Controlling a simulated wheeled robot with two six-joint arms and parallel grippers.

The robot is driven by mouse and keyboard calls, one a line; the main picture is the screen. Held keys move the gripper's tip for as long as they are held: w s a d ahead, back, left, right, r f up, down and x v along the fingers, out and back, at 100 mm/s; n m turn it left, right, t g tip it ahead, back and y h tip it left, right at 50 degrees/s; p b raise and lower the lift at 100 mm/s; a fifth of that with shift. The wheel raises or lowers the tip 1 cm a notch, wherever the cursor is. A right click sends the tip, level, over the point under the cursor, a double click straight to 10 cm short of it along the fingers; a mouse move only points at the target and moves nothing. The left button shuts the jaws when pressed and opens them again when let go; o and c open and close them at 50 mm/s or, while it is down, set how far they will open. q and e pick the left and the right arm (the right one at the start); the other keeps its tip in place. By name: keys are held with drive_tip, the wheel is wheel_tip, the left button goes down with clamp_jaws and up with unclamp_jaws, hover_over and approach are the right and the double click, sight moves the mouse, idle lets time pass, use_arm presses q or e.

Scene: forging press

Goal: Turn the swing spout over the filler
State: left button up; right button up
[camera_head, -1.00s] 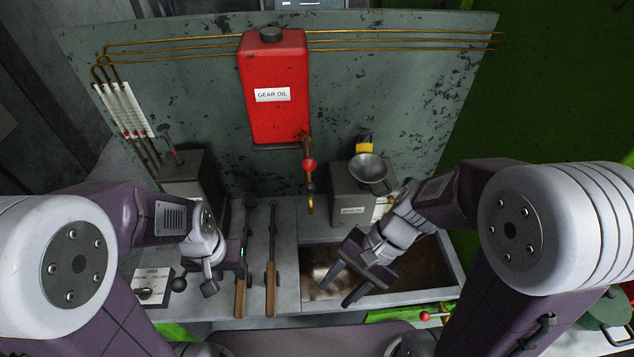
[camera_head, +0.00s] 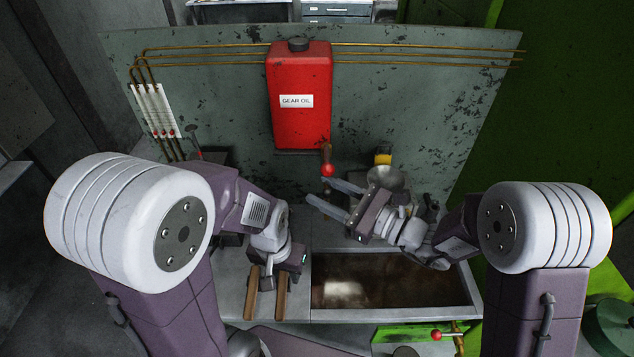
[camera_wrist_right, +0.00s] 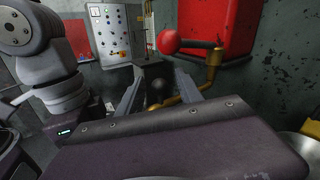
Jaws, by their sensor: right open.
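The swing spout hangs below the red gear oil tank (camera_head: 300,110). Its red knob (camera_head: 327,169) shows just beyond my right fingertips; its lower end is hidden in the head view. In the right wrist view the brass spout pipe (camera_wrist_right: 213,60) bends down beside the right-hand finger, with the red knob (camera_wrist_right: 168,42) above the fingers. My right gripper (camera_head: 320,192) is open, with no clear contact on the spout. The filler's metal funnel (camera_head: 387,178) stands right of the spout, behind my right gripper. My left gripper (camera_head: 266,268) is low over the bench; its fingers are unclear.
Two wooden tool handles (camera_head: 281,298) lie below my left gripper. An oil-filled trough (camera_head: 395,285) lies in front of my right arm. Thin brass pipes (camera_head: 420,53) run along the green back panel (camera_head: 430,120). Another red-knobbed lever (camera_head: 436,334) is at the lower right.

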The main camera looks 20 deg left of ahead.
drive_tip(key=shift+x, duration=1.45)
drive_tip(key=shift+d, duration=0.1)
clamp_jaws()
